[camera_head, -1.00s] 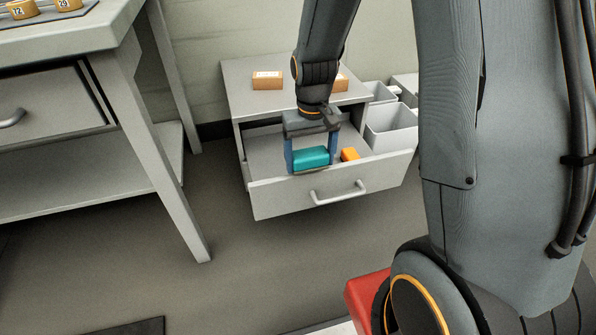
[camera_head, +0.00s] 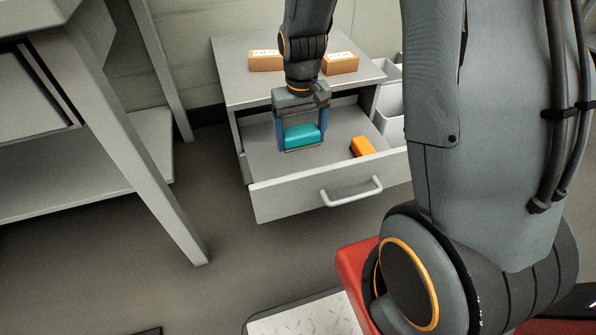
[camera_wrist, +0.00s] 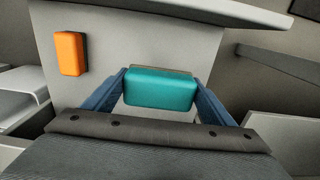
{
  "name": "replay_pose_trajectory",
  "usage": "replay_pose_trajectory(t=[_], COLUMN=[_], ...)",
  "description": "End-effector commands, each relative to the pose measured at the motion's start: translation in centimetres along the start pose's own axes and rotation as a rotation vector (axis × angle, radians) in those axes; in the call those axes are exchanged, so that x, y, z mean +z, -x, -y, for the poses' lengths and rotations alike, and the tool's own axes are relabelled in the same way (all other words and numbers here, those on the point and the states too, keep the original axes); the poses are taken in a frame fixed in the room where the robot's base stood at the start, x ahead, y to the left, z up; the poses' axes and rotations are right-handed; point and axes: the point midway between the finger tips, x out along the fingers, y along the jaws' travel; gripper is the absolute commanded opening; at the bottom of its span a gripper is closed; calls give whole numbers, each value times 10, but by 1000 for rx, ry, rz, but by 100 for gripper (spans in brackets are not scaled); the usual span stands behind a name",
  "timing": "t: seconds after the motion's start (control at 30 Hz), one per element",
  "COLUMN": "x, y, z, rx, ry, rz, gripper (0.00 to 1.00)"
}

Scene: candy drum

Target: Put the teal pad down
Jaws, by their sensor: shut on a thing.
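The teal pad (camera_head: 302,136) is a rounded block between the fingers of my gripper (camera_head: 300,142). My gripper is shut on it from both sides, inside the outline of the open drawer (camera_head: 268,178). In the wrist view the teal pad (camera_wrist: 158,90) lies level between the two blue fingers (camera_wrist: 160,98). Whether its underside touches the drawer floor I cannot tell.
An orange block (camera_head: 362,147) lies in the drawer, right of the teal pad. Two labelled boxes, one on the left (camera_head: 266,61) and one on the right (camera_head: 340,63), stand on the cabinet top. Grey bins (camera_head: 390,103) are beside the cabinet. A table leg (camera_head: 150,190) rises at left.

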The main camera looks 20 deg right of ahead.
Motion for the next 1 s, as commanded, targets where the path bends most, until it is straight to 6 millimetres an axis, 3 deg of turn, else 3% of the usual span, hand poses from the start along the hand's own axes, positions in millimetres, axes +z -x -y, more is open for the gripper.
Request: replay_pose_trajectory(t=[0.37, 1.0], x=[0, 1], y=[-32, -118], z=[-4, -3], rx=[0, 0], ry=[-7, -4], rz=[1, 3], gripper=[57, 57])
